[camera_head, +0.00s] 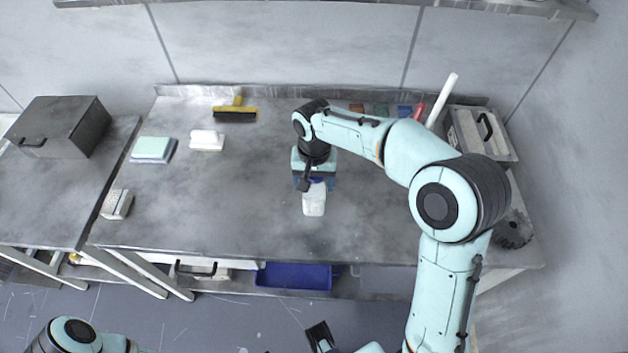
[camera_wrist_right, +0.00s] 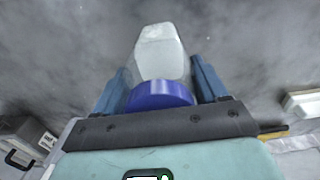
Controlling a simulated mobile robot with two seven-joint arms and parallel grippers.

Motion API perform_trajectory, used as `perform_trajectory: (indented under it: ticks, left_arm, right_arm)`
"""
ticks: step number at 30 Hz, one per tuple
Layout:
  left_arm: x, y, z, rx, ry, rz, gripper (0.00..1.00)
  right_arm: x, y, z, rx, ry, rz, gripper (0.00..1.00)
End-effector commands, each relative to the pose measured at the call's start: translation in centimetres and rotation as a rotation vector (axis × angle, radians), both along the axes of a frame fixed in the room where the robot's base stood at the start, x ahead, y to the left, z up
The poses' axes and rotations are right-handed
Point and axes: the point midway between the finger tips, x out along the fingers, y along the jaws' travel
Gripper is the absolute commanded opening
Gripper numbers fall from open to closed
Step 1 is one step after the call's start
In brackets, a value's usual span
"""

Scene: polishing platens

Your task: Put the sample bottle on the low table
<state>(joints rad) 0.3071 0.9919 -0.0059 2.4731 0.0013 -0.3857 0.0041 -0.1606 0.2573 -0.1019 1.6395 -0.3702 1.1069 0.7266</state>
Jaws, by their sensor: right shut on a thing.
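The sample bottle (camera_head: 314,200) is white with a blue cap and is over the front middle of the grey bench (camera_head: 220,185). My right gripper (camera_head: 315,183) is shut on it at the cap end. In the right wrist view the bottle (camera_wrist_right: 160,55) points away from the palm, with its blue cap (camera_wrist_right: 160,95) between the two blue fingers. I cannot tell whether the bottle touches the bench top. A second grey table (camera_head: 40,200) adjoins on the left; its height is hard to judge. My left gripper is not clearly seen.
A dark case (camera_head: 62,127) stands on the left table, with bare top in front of it. The bench holds a yellow-handled brush (camera_head: 235,113), pads (camera_head: 152,150), a white block (camera_head: 207,140), a speckled block (camera_head: 117,204) and a grey case (camera_head: 482,135). A blue bin (camera_head: 293,276) sits below.

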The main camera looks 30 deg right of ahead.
Motion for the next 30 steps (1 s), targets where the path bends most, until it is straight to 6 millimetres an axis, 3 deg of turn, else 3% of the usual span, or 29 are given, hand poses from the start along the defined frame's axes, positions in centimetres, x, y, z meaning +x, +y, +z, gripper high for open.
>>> perform_trajectory:
  ticks: [8,9,11,23,30]
  left_arm:
    - [0.0,0.0,-0.2,0.000,0.000,0.000,0.43]
    - [0.0,0.0,-0.2,0.000,0.000,0.000,0.43]
    - [0.0,0.0,-0.1,0.000,0.000,0.000,0.43]
    - [0.0,0.0,0.1,0.000,-0.001,0.000,0.43]
    - [0.2,0.0,0.9,0.000,-0.003,0.000,0.43]
  right_arm:
    - [0.0,0.0,-0.2,0.000,-0.001,0.000,0.11]
    - [0.0,0.0,-0.3,0.000,0.000,0.000,0.76]
    - [0.0,0.0,-0.2,0.000,0.000,0.000,0.95]
    - [0.0,0.0,0.5,0.000,-0.001,0.000,0.98]
    - [0.1,0.0,4.9,0.001,-0.006,0.000,0.98]
